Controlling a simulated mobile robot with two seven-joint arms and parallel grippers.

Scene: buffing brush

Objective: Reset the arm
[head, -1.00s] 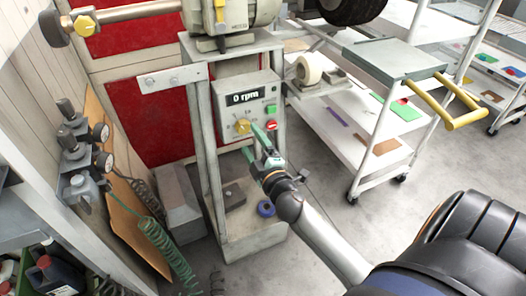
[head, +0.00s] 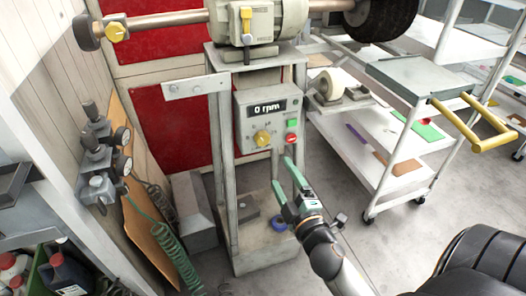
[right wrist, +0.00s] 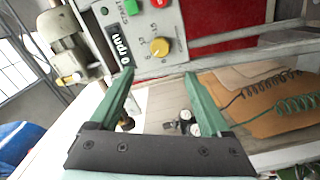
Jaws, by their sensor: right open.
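My right gripper (head: 283,172) is open and empty, with green fingers, just below and in front of the control box (head: 245,128) on the grey stand. In the right wrist view its two fingers (right wrist: 160,82) stand apart with nothing between them. The box has a display reading 0 rpm (head: 266,108), a yellow knob (head: 262,138), a green button (head: 292,123) and a red button (head: 291,138). The knob also shows beyond the fingertips in the right wrist view (right wrist: 159,47). The buffing motor (head: 262,20) sits on top of the stand. My left gripper is not in view.
A white shelf cart (head: 385,150) with a yellow handle (head: 478,130) stands to the right. Pressure gauges (head: 122,150) and a green coiled hose (head: 165,240) are at the left wall. Grey floor is free between stand and cart.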

